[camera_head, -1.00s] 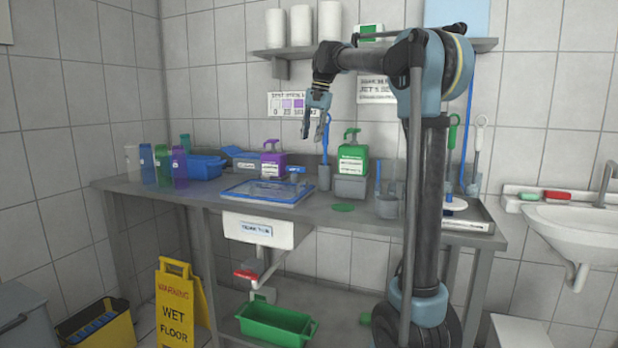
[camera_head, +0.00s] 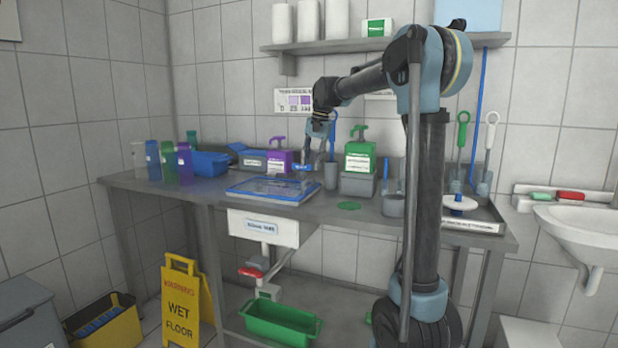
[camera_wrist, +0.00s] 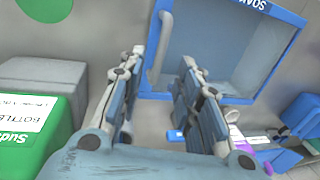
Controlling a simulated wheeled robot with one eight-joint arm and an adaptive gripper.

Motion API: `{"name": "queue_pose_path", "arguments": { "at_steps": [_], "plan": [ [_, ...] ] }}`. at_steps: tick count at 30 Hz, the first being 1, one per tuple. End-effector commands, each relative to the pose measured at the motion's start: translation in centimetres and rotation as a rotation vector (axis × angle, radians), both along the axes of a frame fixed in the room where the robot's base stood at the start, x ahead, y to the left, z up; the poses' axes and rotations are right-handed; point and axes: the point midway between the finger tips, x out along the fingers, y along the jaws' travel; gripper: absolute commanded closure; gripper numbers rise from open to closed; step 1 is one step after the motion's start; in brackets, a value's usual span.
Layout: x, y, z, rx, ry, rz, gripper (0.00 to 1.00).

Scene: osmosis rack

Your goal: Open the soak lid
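The soak lid (camera_head: 252,187) is a clear panel in a blue frame, lying flat and closed over the basin in the counter. In the wrist view the blue frame (camera_wrist: 278,32) shows at the top right, with white lettering upside down. My gripper (camera_head: 318,162) is above the counter, behind and to the right of the lid, pointing down.
A green pump bottle (camera_head: 360,157) stands on a grey block (camera_head: 358,184) to the right of my gripper. A purple pump bottle (camera_head: 279,160) and a small blue-labelled item (camera_head: 303,168) are close on its left. Colored bottles (camera_head: 169,161) stand at the left end.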

Motion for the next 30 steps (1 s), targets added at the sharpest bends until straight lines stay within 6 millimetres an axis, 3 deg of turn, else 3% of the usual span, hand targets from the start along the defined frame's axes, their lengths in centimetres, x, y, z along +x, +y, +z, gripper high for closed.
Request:
{"name": "queue_pose_path", "arguments": {
  "at_steps": [3,10,23,27,30],
  "plan": [
    [0.2,0.4,-2.0,0.0,0.0,0.001,0.69],
    [0.3,0.9,-4.7,0.0,0.0,0.0,0.69],
    [0.4,1.1,-5.6,0.0,0.0,0.0,0.69],
    [0.4,1.1,-5.6,0.0,0.0,0.0,0.96],
    [0.4,1.1,-5.6,0.0,0.0,0.001,1.0]
  ]
}}
